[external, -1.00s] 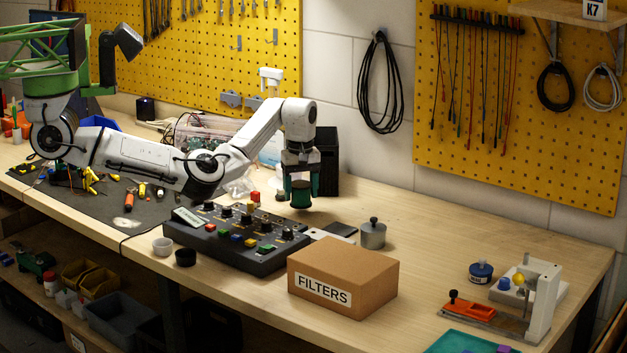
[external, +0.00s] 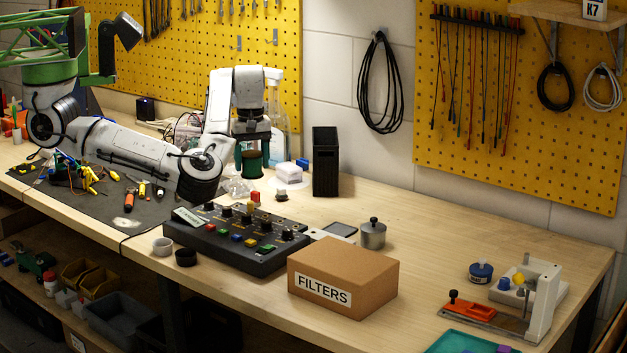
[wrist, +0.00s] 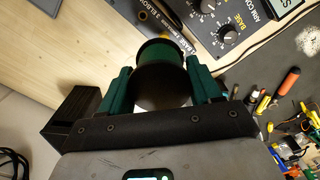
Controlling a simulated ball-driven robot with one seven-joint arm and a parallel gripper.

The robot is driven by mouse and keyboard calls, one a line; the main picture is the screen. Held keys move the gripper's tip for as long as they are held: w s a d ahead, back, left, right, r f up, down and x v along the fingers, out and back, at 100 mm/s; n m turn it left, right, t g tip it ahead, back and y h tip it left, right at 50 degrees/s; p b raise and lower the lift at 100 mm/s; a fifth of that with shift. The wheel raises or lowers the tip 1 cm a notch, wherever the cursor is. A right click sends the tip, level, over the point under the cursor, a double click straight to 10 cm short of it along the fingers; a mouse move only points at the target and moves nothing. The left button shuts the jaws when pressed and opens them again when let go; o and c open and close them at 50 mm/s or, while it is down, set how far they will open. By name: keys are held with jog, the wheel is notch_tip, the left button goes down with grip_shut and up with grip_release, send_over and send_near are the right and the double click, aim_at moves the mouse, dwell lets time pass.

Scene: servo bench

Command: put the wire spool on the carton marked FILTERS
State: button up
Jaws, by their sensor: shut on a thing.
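The wire spool (external: 252,166), green with dark ends, is held off the bench between my fingers, behind the control box in the external view. My gripper (external: 252,158) is shut on it; in the wrist view the spool (wrist: 160,72) sits between the two green fingers of my gripper (wrist: 160,80). The carton marked FILTERS (external: 343,278) is a closed brown box at the front of the bench, to the right of and nearer than the spool. Its top is bare. The carton is not seen in the wrist view.
A black control box (external: 235,238) with knobs lies between my gripper and the carton. A metal pot (external: 373,234) stands behind the carton, and a tall black box (external: 326,162) stands right of my gripper. The bench right of the pot is largely clear.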

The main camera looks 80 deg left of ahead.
jog(key=shift+s+d+r, duration=0.15)
jog(key=shift+s+r, duration=0.05)
jog(key=shift+s, duration=0.2)
jog(key=w+d+r+m+p, duration=0.1)
jog(key=d+r+m+p, duration=0.3)
jog(key=d, duration=0.8)
jog(key=d+r+m, duration=0.2)
jog(key=d+m, duration=0.5)
jog(key=d, duration=0.4)
jog(key=w+d+r+m+p, duration=0.1)
jog(key=d+r+m+p, duration=0.3)
jog(key=d, duration=0.8)
jog(key=m+b, duration=0.1)
jog(key=b, duration=0.2)
send_over(332, 255)
jog(key=f, duration=1)
jog(key=shift+s+a, duration=0.15)
jog(key=shift+s, duration=0.15)
jog(key=shift+w+f, duration=0.3)
jog(key=shift+f, duration=0.05)
jog(key=shift+f+p, duration=0.75)
jog(key=shift+f, duration=0.85)
